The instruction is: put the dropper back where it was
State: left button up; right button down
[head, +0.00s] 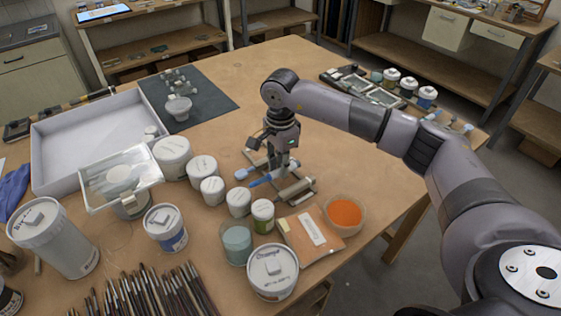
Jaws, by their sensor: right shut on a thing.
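My right gripper (273,162) comes down from above onto a small wooden rest on the table. It is shut on a slim blue thing, which looks like the dropper (262,180). The dropper is close to level, low over the rest or touching it; I cannot tell which. A second tool with a blue-grey bulb (241,173) lies just left of it, and a pale roller-like piece (295,189) lies to the right. The fingertips partly hide the rest. My left gripper is not in view.
White lidded jars (202,167) stand close on the left. A green-labelled jar (262,213), a bowl of orange powder (344,212) and an orange packet (308,233) stand in front. Brushes (150,295) lie at the near edge.

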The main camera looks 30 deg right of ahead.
dwell(0.4)
dwell(0.4)
jog(key=shift+f+b, duration=0.6)
jog(key=shift+b, duration=0.3)
dwell(0.7)
jog(key=c, duration=1.4)
grip_release()
